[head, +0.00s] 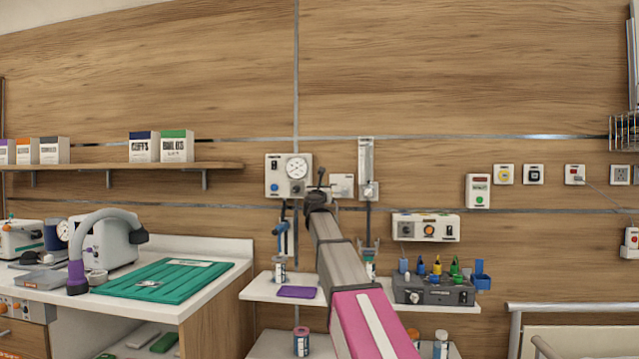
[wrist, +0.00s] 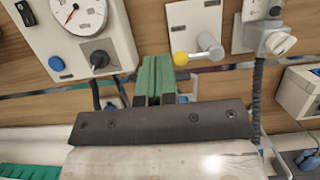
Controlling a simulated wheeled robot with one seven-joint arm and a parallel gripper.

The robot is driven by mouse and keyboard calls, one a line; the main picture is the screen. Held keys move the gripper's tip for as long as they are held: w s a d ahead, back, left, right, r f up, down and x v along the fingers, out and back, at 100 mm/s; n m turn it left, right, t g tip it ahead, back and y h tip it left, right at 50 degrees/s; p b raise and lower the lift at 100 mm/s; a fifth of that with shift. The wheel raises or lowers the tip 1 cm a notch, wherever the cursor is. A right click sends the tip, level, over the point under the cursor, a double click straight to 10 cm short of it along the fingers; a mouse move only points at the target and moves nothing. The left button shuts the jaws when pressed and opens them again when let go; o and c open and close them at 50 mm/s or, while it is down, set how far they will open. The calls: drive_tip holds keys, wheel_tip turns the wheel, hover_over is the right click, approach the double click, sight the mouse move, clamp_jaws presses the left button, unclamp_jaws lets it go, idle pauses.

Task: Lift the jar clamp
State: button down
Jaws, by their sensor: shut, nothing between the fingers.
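A grey lever with a yellow knob (wrist: 180,58) sticks out from a white wall plate (wrist: 196,22) in the wrist view; I take it to be the jar clamp. The plate also shows in the head view (head: 342,184), where my arm hides most of the lever. My gripper (wrist: 152,62) has green fingers pressed together with nothing between them. The fingers are just left of the yellow knob in the wrist view. I cannot tell whether they touch it. In the head view my gripper (head: 319,180) is a small dark shape by the plate.
A gauge panel with a dark knob (head: 289,175) is close on the left of my gripper. A flow meter with a grey tap (head: 368,188) and hose is close on the right. A white shelf (head: 262,288) with bottles and a grey box (head: 432,291) lies below.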

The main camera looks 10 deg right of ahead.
drive_tip(key=shift+s+a+r, duration=0.2)
drive_tip(key=shift+s+r, duration=0.45)
drive_tip(key=shift+r, duration=0.15)
drive_tip(key=shift+s+a+r, duration=0.2)
drive_tip(key=shift+s+r, duration=0.4)
drive_tip(key=shift+r, duration=0.2)
